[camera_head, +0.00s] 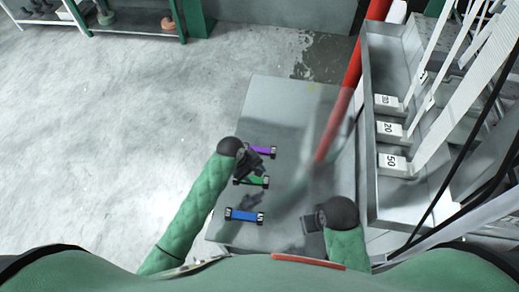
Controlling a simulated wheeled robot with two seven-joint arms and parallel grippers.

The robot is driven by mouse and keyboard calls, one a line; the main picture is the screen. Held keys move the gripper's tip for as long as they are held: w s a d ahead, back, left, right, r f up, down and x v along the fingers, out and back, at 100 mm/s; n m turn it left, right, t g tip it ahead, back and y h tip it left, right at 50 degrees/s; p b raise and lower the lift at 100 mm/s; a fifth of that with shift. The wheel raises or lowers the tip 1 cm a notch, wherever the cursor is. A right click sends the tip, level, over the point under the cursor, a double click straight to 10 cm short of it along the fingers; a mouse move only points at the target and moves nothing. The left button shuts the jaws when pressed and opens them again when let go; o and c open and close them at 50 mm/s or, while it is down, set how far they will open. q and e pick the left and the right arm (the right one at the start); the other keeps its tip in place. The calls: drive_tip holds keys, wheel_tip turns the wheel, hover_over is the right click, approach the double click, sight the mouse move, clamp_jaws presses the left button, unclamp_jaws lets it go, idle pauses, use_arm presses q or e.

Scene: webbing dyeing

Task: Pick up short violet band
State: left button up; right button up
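The short violet band (263,150) lies across the grey table (275,100), with a dark piece at its right end. Its left end is partly hidden by my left gripper (248,167). That gripper is over the table between the violet band and the green band (254,181); whether it touches either band cannot be told. Its fingers are too small and dark to show whether they are open. My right gripper (311,222) is low over the table's right side, away from the bands, and its finger opening is unclear.
A blue band (244,215) lies nearer to me on the table. A red post (352,75) rises beside the table. At right stands a grey trough (389,207) with white straps and number tags 10, 20 and 50. The table's far part is clear.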

use_arm(q)
drive_tip(key=w+f+n, duration=0.1)
drive_tip(key=w+n, duration=0.3)
drive_tip(key=w, duration=0.4)
drive_tip(key=n, duration=0.5)
approach(259, 149)
drive_tip(key=shift+w+d+r+g, duration=0.15)
drive_tip(key=shift+w+d+g, duration=0.1)
drive_tip(key=shift+d+g, duration=0.2)
drive_tip(key=shift+w+d+f, duration=0.1)
drive_tip(key=shift+d+f, duration=0.1)
drive_tip(key=shift+f, duration=0.25)
drive_tip(key=shift+d+f, duration=0.1)
drive_tip(key=shift+f, duration=0.35)
drive_tip(key=shift+d+f, duration=0.15)
drive_tip(key=shift+f, duration=0.45)
drive_tip(key=shift+a+p+x, duration=0.15)
drive_tip(key=shift+p+x, duration=0.2)
drive_tip(key=shift+x, duration=0.85)
drive_tip(key=shift+a+p+x, duration=0.1)
drive_tip(key=shift+p+x, duration=0.2)
drive_tip(key=shift+x, duration=0.85)
use_arm(e)
drive_tip(key=f, duration=0.5)
drive_tip(key=shift+w+a+f, duration=0.2)
drive_tip(key=shift+w+f, duration=0.05)
drive_tip(key=shift+w, duration=0.15)
use_arm(q)
drive_tip(key=shift+c, duration=0.2)
drive_tip(key=c, duration=1)
